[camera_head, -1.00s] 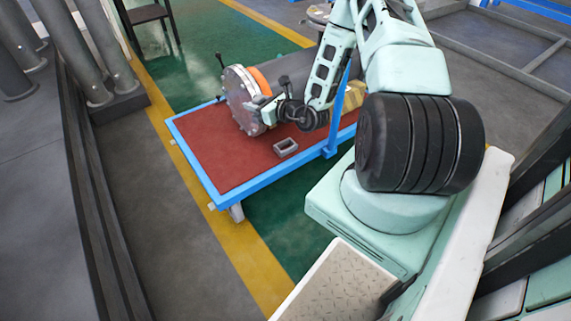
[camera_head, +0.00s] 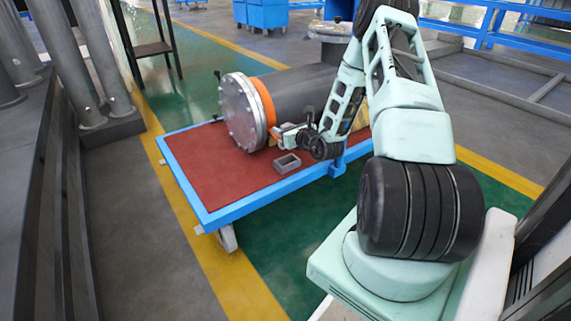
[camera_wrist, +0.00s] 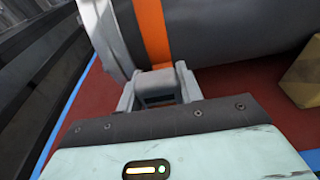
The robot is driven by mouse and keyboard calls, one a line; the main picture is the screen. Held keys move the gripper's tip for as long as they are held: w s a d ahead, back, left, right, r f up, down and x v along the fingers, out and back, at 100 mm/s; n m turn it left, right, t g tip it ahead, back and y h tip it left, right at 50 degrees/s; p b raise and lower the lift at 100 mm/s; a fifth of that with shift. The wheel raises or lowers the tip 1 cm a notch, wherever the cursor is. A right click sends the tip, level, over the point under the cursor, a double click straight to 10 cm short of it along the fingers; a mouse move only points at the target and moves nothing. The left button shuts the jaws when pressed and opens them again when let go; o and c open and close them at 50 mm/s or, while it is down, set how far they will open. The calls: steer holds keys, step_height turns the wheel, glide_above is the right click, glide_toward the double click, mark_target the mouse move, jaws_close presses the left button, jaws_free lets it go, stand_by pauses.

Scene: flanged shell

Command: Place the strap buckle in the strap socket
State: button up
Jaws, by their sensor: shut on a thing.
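The strap buckle (camera_wrist: 158,82) looks like a small grey block at the lower end of the orange strap (camera_wrist: 151,30). My gripper (camera_wrist: 156,98) is shut on it, with a finger at each side. In the head view my gripper (camera_head: 281,132) is beside the shell, just right of the orange strap (camera_head: 266,103), and the buckle is too small to make out. The strap socket (camera_head: 287,164), a grey open rectangular frame, lies on the red table top below my gripper, apart from it. The socket cannot be made out in the wrist view.
The dark cylindrical shell (camera_head: 300,88) with its bolted grey flange (camera_head: 240,112) lies on the blue-edged red table (camera_head: 215,180). A yellowish block (camera_wrist: 303,74) stands by the shell at right in the wrist view. The table's front left is clear.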

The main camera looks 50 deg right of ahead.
mark_target(284, 158)
step_height(284, 158, down, 9)
steer(key=b, duration=0.5)
steer(key=shift+r, duration=0.3)
steer(key=o, duration=1.1)
